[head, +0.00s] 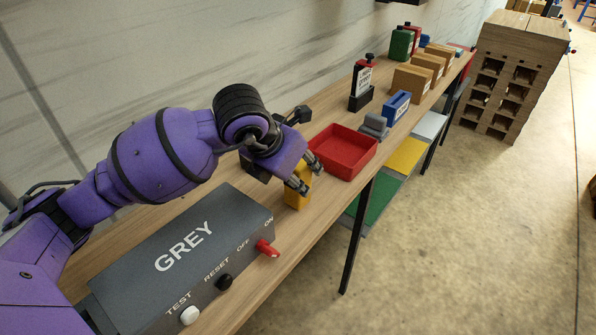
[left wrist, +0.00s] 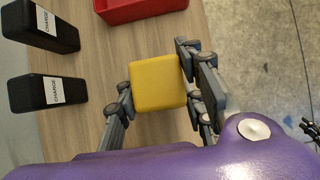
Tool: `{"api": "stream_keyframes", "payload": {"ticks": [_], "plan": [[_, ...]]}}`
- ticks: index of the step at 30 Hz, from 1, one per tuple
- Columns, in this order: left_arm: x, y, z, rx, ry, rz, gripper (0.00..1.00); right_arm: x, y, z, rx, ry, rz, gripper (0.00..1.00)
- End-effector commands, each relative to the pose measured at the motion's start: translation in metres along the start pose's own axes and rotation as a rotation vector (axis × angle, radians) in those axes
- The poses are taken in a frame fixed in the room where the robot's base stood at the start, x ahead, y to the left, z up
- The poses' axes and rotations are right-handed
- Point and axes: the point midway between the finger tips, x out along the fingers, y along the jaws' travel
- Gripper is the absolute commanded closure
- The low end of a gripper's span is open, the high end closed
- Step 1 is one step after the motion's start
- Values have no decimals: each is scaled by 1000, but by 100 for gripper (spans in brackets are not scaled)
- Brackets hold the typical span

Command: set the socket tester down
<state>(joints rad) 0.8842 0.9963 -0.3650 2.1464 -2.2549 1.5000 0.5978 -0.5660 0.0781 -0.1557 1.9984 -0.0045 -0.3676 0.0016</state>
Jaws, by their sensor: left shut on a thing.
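The socket tester appears to be the yellow block (head: 296,198), low over or on the wooden bench top, close to the bench's front edge. My left gripper (head: 307,174) reaches down onto it from above. In the left wrist view the yellow block (left wrist: 158,82) sits between the two fingers of my left gripper (left wrist: 155,85), which is shut on it. I cannot tell whether its underside touches the bench. A dark jointed part at the right edge of the left wrist view may be my right gripper (left wrist: 311,130); its fingers are too small to read.
A grey box marked GREY (head: 190,255) with a red switch stands nearer on the bench (head: 130,225). A red tray (head: 345,150) lies just beyond the block. Two black CHARGE blocks (left wrist: 42,27) (left wrist: 48,89) stand to the left in the wrist view. Wooden blocks (head: 412,80) stand farther along.

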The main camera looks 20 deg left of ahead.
Motion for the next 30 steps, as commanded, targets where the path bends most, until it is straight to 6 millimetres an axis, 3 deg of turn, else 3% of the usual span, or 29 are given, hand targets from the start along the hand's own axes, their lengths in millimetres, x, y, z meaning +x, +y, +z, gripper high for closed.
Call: {"api": "stream_keyframes", "payload": {"ticks": [1, 2, 6, 17, 20, 30], "plan": [[2, 0, -1, 0, 0, 0, 94, 2, 0, 0, -1, 0, -1, 100], [2, 0, -1, 0, 1, 0, 60, 2, 0, -2, -1, 3, -1, 100], [1, 0, -1, 0, 1, 0, 45, 2, -1, -4, -1, 7, -2, 100], [-4, 0, 1, 0, -1, 0, 45, -1, 0, -2, 0, 2, 1, 100], [-17, 1, 2, 0, -3, 2, 45, -2, 1, 1, 1, -2, 2, 100], [-88, 0, 1, 2, -2, 2, 45, -4, 1, 1, 3, -4, 3, 100]]}}
